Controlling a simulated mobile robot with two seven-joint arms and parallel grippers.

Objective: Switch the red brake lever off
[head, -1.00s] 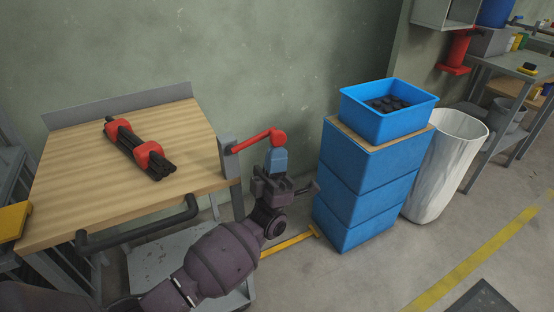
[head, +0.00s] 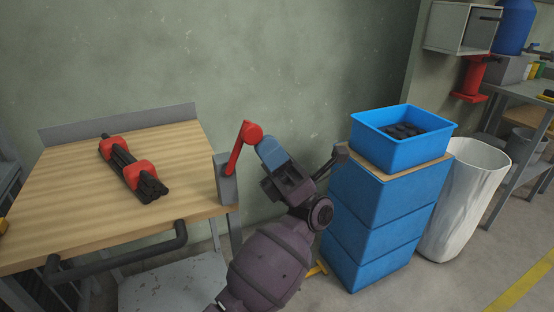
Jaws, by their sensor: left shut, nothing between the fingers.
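The red brake lever (head: 238,149) is on a grey bracket (head: 226,182) at the right edge of the wooden table. My left gripper (head: 266,145), with blue fingers, is shut and empty. Its fingertips are right at the lower right side of the knob and look to be against it; exact contact is hard to tell. My right gripper is out of view.
The wooden table (head: 75,185) holds dark rods (head: 124,160) in red clamps and has a dark front handle (head: 120,256). Stacked blue crates (head: 385,215), with an open blue bin (head: 405,155) on top, stand close right of my left arm. A white bin (head: 465,200) is beyond.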

